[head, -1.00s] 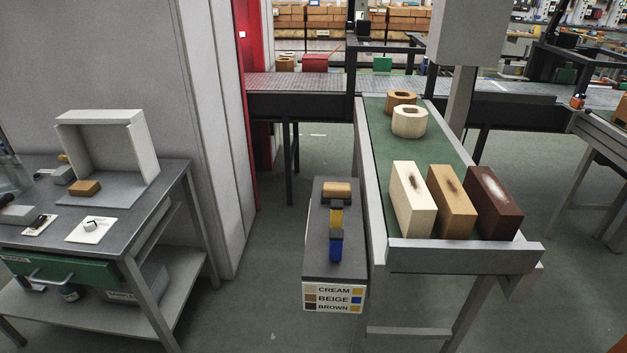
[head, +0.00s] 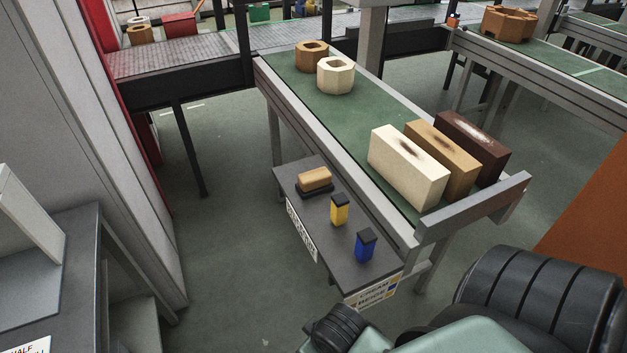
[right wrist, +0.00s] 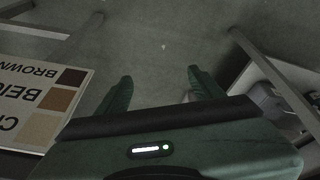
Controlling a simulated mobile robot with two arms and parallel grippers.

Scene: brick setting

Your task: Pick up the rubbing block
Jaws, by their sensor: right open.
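A tan block with a dark base, likely the rubbing block (head: 314,179), lies on the far end of a small dark shelf (head: 288,183) beside the green conveyor. It stands apart from the yellow and blue pieces. My right gripper (right wrist: 160,82) is open and empty in the right wrist view, with bare floor beyond its fingers. The block is not seen in that view. My right arm shows at the bottom right of the head view, its gripper fingers out of sight there. My left gripper is not in view.
A yellow piece (head: 339,210) and a blue piece (head: 365,246) with dark tops stand nearer on the shelf. The colour sign (right wrist: 38,105) hangs at its front edge. Cream (head: 405,168), beige (head: 445,160) and brown bricks (head: 474,147) stand on the conveyor (head: 350,120).

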